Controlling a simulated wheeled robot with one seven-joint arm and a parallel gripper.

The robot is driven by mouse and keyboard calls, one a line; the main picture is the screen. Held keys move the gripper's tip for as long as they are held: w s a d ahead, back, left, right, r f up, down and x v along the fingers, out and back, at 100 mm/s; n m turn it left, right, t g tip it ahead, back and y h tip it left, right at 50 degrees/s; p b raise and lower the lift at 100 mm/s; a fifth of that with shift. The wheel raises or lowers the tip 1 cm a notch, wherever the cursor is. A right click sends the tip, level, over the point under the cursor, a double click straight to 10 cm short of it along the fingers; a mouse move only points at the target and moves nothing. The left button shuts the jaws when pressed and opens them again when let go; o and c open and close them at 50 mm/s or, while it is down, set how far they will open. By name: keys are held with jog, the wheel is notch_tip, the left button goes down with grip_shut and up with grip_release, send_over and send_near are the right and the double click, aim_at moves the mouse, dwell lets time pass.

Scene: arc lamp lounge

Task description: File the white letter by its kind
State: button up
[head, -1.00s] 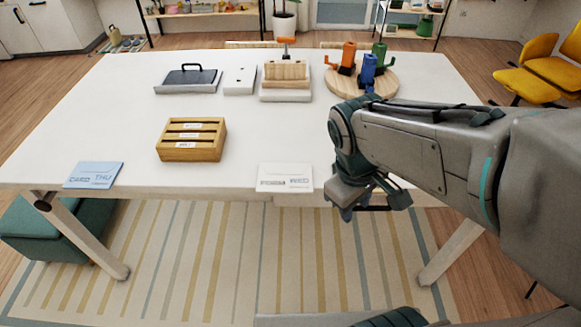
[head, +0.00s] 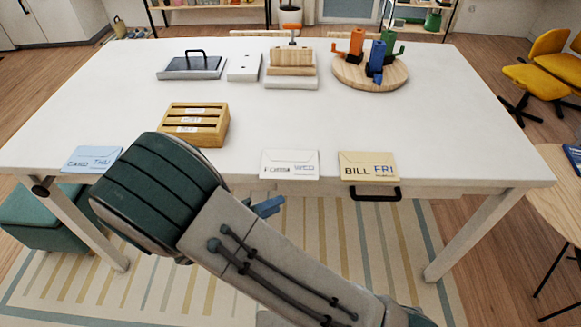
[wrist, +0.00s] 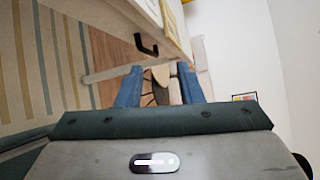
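The white letter (head: 290,165) lies flat near the table's front edge; its day reads WED, and its kind word is too blurred to read surely. A wooden sorter (head: 194,124) with labelled slots stands behind and left of it; the labels are unreadable. A blue letter (head: 92,160) marked CARD THU lies at the left, and a tan letter (head: 367,166) marked BILL FRI at the right. My gripper (wrist: 159,86) is open and empty, its blue fingers apart. In the head view it is mostly hidden by my arm, below the front edge, with one finger (head: 267,207) showing.
A dark drawer handle (head: 376,193) sticks out under the front edge. At the back are a grey tray-like thing (head: 192,67), a white plate (head: 244,67), a wooden block stand (head: 291,70) and a round board (head: 370,75) with coloured holders. The table's middle is clear.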

aim_at(295, 180)
jog(key=a+f+n+t, duration=0.2)
jog(key=a+n+t, duration=0.2)
jog(key=n, duration=0.1)
jog(key=shift+y, duration=0.4)
jog(key=p+x, duration=0.1)
jog(key=x, duration=0.5)
jog(key=p+x, duration=0.1)
jog(key=x, duration=0.6)
jog(key=shift+w+d+f, duration=0.1)
jog(key=shift+f, duration=0.1)
grip_shut()
